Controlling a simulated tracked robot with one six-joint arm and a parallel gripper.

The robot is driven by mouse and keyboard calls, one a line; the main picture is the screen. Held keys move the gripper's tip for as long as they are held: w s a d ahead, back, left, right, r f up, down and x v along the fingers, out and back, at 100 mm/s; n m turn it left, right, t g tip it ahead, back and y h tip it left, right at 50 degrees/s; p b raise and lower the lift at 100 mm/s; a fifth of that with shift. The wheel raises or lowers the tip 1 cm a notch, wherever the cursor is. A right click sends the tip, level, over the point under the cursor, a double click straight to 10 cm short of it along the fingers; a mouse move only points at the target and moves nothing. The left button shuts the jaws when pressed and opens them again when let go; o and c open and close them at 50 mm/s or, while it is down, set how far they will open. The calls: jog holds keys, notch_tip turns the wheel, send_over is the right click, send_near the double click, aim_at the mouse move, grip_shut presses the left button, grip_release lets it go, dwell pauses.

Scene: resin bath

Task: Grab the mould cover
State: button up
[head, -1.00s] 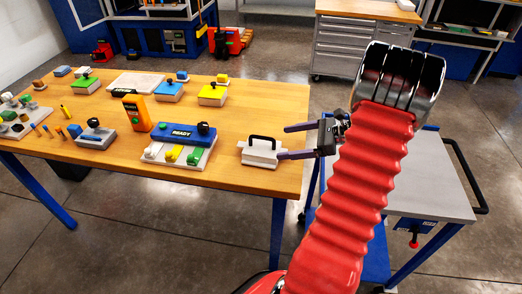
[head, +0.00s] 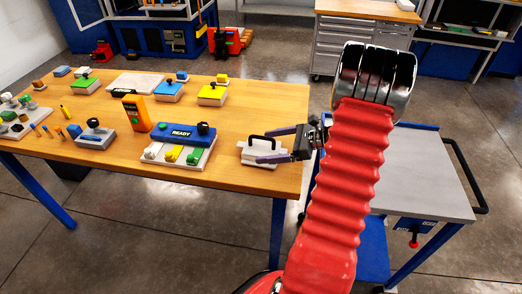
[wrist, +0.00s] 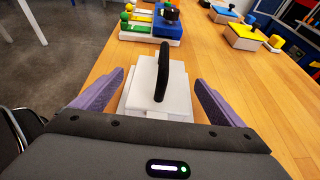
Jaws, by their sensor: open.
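The mould cover (head: 257,152) is a white block with a black arched handle, near the right end of the wooden table. In the wrist view the mould cover (wrist: 146,88) lies straight ahead, its black handle standing up between my two purple fingers. My gripper (head: 267,143) is open and reaches in from the right. In the wrist view my gripper's fingers (wrist: 160,90) are on either side of the cover, with gaps to the handle. Whether the fingers touch the white block cannot be told.
The blue "READY" device (head: 181,134) with coloured buttons stands just left of the cover. An orange meter (head: 136,113) and several coloured blocks stand farther left and back. A grey-topped cart (head: 425,178) stands right of the table. The table's right end is clear behind the cover.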

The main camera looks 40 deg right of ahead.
aim_at(263, 147)
jog(key=shift+x, duration=1.5)
jog(key=shift+s+f, duration=0.1)
jog(key=shift+c, duration=0.3)
jog(key=c, duration=1.8)
jog(key=shift+o, duration=0.2)
jog(key=shift+r, duration=0.2)
notch_tip(263, 147, up, 10)
jog(key=shift+f, duration=0.1)
